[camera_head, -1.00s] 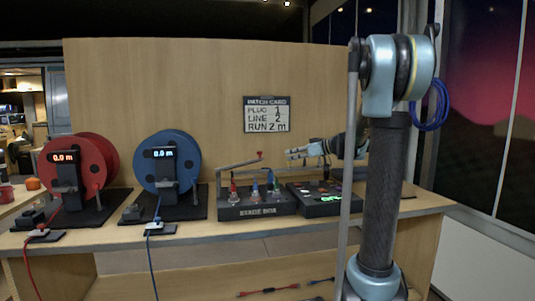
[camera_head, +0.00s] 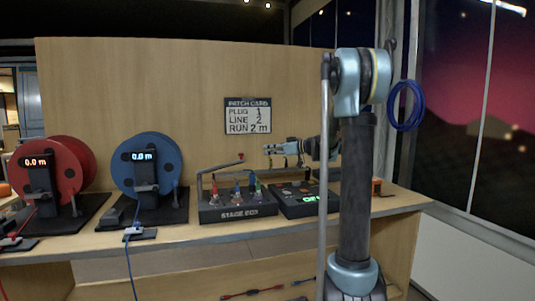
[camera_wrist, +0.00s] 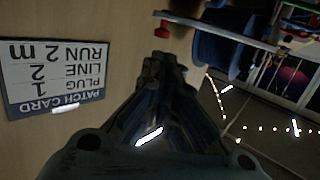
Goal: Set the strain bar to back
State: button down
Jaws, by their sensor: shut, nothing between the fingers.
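The strain bar (camera_head: 222,162) is a grey bar on the stage box (camera_head: 237,212), rising from the box's left end to a red tip. It also shows in the wrist view (camera_wrist: 215,30), with its red end near the top middle. Coloured plugs (camera_head: 238,192) stand in the stage box below it. My gripper (camera_head: 266,149) is shut and empty, just right of the bar's red tip in the head view and apart from it in the picture. Its closed fingers show in the wrist view (camera_wrist: 163,68). I cannot tell the depth between them.
A patch card (camera_head: 248,115) is on the wood back panel. A blue reel (camera_head: 135,168) and a red reel (camera_head: 60,165) stand left of the stage box. A dark console (camera_head: 300,205) with lit buttons is to its right. Cables lie on the shelf below.

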jog(key=x, duration=1.1)
jog(key=shift+a, duration=0.2)
jog(key=shift+w, duration=0.1)
